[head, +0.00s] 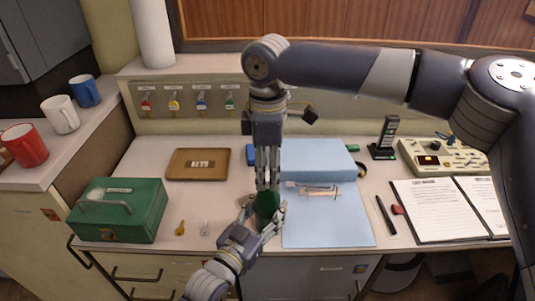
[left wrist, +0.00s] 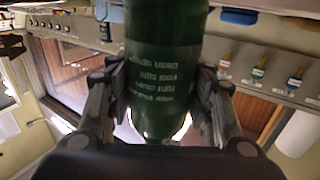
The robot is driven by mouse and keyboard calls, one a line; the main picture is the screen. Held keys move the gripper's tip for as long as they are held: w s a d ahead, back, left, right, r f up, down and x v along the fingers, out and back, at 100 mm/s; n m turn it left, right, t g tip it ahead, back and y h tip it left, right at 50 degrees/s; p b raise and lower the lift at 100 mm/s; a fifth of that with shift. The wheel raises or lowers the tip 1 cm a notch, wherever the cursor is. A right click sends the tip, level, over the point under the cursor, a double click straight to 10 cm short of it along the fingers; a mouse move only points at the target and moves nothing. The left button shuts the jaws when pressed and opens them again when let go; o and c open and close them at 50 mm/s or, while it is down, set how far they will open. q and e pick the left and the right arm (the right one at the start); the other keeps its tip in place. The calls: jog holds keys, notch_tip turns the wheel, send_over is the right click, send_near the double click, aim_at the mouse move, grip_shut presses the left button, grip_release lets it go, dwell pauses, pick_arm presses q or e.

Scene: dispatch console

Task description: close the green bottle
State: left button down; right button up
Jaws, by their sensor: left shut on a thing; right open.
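The green bottle (head: 266,205) stands near the front edge of the desk. It fills the middle of the left wrist view (left wrist: 165,65), with a lettered label. My left gripper (head: 264,213) is shut on the bottle, one finger on each side. My right gripper (head: 267,184) points straight down directly above the bottle; it is open, its fingertips at or just above the bottle's top. The bottle's mouth is hidden by these fingers, and I cannot make out a cap or whether the fingers touch the bottle.
A green cash box (head: 119,211) and two keys (head: 180,228) lie left of the bottle. A brown tray (head: 198,164) is behind. Blue sheets (head: 325,222), a pen (head: 386,215) and an open binder (head: 440,212) are at right. Mugs (head: 60,114) stand far left.

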jog(key=shift+f, duration=0.4)
jog(key=shift+c, duration=0.2)
grip_shut()
jog(key=shift+o, duration=0.8)
grip_release()
jog(key=shift+r, duration=0.1)
